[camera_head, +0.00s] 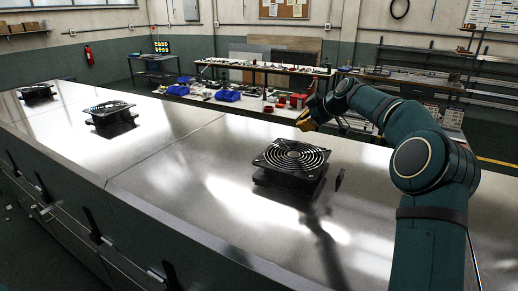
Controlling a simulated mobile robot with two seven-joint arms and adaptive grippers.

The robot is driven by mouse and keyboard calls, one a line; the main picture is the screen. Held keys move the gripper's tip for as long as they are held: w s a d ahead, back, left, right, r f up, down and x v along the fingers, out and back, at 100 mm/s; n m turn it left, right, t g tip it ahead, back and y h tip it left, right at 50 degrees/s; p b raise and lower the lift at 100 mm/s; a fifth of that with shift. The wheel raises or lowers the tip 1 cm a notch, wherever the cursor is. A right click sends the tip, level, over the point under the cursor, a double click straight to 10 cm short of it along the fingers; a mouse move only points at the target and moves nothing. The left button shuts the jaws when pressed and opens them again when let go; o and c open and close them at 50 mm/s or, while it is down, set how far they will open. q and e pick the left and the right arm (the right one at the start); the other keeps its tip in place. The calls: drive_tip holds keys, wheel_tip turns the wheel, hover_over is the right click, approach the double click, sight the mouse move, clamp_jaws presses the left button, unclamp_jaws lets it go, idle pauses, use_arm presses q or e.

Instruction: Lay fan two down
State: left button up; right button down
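Three black fans with round ring grilles sit in a row along the shiny metal dryer top (150,180). The nearest fan (291,156) lies grille up on a dark base, right of centre. The middle fan (109,109) and the far fan (37,91) also sit on dark bases, farther left. No number shows on any of them. My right gripper (304,122) is small and partly yellow, at the end of my teal arm. It appears above and beyond the nearest fan, apart from it. Its fingers are too small to read. My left gripper is out of view.
A small dark upright piece (340,180) stands just right of the nearest fan. Dark latches (92,226) line the dryer's front side. Behind it are a bench (262,68) with blue bins (228,95) and shelving. The metal between the fans is clear.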

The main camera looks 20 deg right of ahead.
drive_tip(key=d+f, duration=0.1)
drive_tip(key=f, duration=0.1)
drive_tip(key=w+f+b, duration=0.1)
drive_tip(key=f, duration=0.1)
drive_tip(key=w+d+f, duration=0.1)
drive_tip(key=shift+d+f, duration=0.3)
drive_tip(key=shift+f, duration=0.45)
drive_tip(key=shift+d+f, duration=0.1)
drive_tip(key=shift+f, duration=0.15)
drive_tip(key=shift+s, duration=0.1)
drive_tip(key=shift+s+d+r, duration=0.2)
drive_tip(key=shift+s+r, duration=0.15)
drive_tip(key=shift+r, duration=0.1)
drive_tip(key=v, duration=1.1)
drive_tip(key=shift+a+r, duration=0.2)
drive_tip(key=shift+r, duration=0.25)
drive_tip(key=shift+w+f, duration=0.1)
